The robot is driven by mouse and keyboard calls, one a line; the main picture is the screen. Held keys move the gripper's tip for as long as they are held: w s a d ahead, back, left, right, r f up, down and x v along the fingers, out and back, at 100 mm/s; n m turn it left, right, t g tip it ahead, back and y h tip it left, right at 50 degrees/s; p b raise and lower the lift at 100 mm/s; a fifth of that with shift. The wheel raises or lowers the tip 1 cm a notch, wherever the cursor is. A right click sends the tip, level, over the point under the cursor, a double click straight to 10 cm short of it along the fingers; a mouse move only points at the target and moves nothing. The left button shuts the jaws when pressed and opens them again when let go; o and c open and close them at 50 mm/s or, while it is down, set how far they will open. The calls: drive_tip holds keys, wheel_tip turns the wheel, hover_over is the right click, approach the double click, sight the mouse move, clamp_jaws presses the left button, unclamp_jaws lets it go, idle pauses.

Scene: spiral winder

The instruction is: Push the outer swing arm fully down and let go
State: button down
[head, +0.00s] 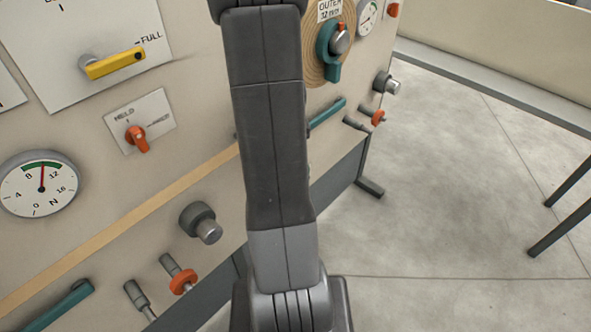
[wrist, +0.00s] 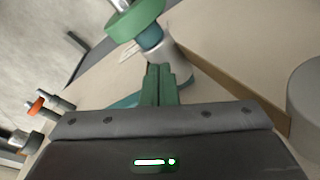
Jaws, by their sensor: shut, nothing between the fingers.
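The outer swing arm appears to be the teal bar (head: 327,113) below the OUTER dial in the head view; its left part is hidden behind my arm. In the wrist view a teal strip (wrist: 126,102) shows just left of my fingers, partly hidden by my gripper body; it may be the same bar. My gripper (wrist: 159,72) is shut and empty, its two dark green fingers together. They point toward a grey post with a teal hub (wrist: 150,38) and a green disc (wrist: 135,20). I cannot tell whether the fingers touch anything. The head view does not show my gripper.
Orange-collared knobs (wrist: 36,106) and grey pegs stand at the left in the wrist view. The head view shows a teal-handled dial (head: 328,55), a yellow lever (head: 115,63), an orange switch (head: 138,138) and a gauge (head: 39,184). Open floor lies right of the machine.

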drive_tip(key=shift+f+b, duration=3.65)
drive_tip(key=shift+f, duration=0.9)
drive_tip(key=shift+r, duration=0.15)
wheel_tip(320, 180, up, 15)
drive_tip(key=p, duration=1)
drive_tip(key=shift+p, duration=0.4)
drive_tip(key=shift+f, duration=0.2)
wheel_tip(320, 180, down, 8)
drive_tip(key=b, duration=0.5)
drive_tip(key=shift+r+b, duration=0.1)
drive_tip(key=shift+b, duration=0.3)
drive_tip(key=shift+r, duration=0.15)
